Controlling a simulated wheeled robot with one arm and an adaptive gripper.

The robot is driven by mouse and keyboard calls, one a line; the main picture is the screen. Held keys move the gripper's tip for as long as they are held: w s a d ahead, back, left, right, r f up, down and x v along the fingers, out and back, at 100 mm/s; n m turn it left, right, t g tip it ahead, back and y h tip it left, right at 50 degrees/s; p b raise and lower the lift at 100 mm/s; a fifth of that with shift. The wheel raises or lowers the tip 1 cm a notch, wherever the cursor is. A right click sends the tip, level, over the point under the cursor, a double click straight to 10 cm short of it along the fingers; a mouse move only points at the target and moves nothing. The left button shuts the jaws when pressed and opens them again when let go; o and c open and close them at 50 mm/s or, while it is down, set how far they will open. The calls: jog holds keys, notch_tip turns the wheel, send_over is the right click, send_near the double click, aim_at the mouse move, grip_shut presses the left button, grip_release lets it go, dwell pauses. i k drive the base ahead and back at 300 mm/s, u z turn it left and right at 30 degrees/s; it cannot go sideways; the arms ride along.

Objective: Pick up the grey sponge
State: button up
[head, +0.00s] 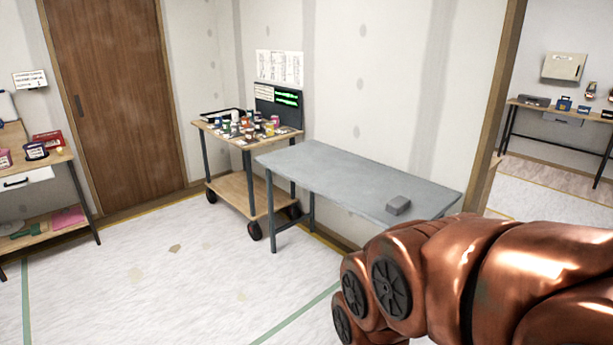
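The grey sponge (398,206) is a small block lying on the grey table (330,176), near the table's front right part. The table stands against the wall in the middle of the head view. My copper-coloured arm fills the lower right of the view, in front of the table's right end. My gripper cannot be seen, so its state and its distance from the sponge are hidden. Nothing touches the sponge in this view.
A wheeled wooden cart (236,190) with several small jars and a dark screen (278,97) stands left of the table. A desk (40,170) is at the far left. A doorway opens at the right to another bench (560,112). The floor in front is clear.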

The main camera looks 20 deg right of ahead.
aim_at(397, 205)
jog(key=i, duration=1.85)
jog(key=z, duration=2.85)
jog(key=i, duration=0.5)
jog(key=u, duration=2.45)
